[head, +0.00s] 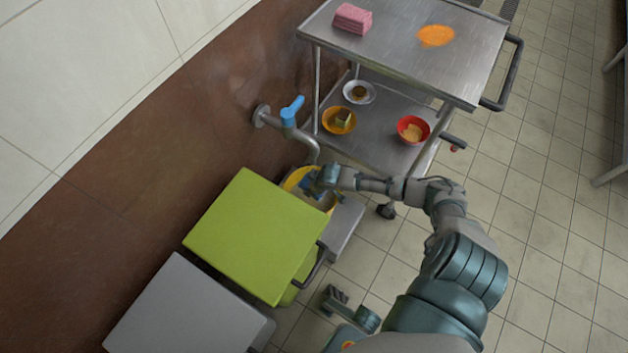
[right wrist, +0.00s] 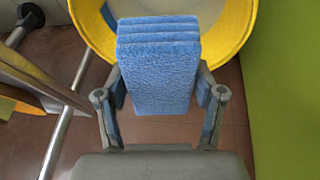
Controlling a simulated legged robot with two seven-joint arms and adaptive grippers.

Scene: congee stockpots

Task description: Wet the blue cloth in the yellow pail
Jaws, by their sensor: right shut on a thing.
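The blue cloth (right wrist: 158,65) is a folded, layered block. My right gripper (right wrist: 160,100) is shut on it, with one finger on each side. In the head view my right gripper (head: 322,182) is at the yellow pail (head: 291,181), below the wall tap. The pail's yellow rim (right wrist: 240,30) shows behind the cloth in the right wrist view. The cloth's far end overlaps the pail's opening; I cannot tell whether it touches water. The cloth hides much of the pail's inside. My left gripper (head: 334,298) is low near the bottom of the head view, away from the pail; its jaws are unclear.
A tap with a blue handle (head: 292,107) juts from the wall above the pail. A green-lidded bin (head: 250,235) and a grey one (head: 190,310) stand left of the pail. A steel cart (head: 400,50) stands behind, bearing pink cloths (head: 352,18), an orange spill (head: 436,36) and dishes.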

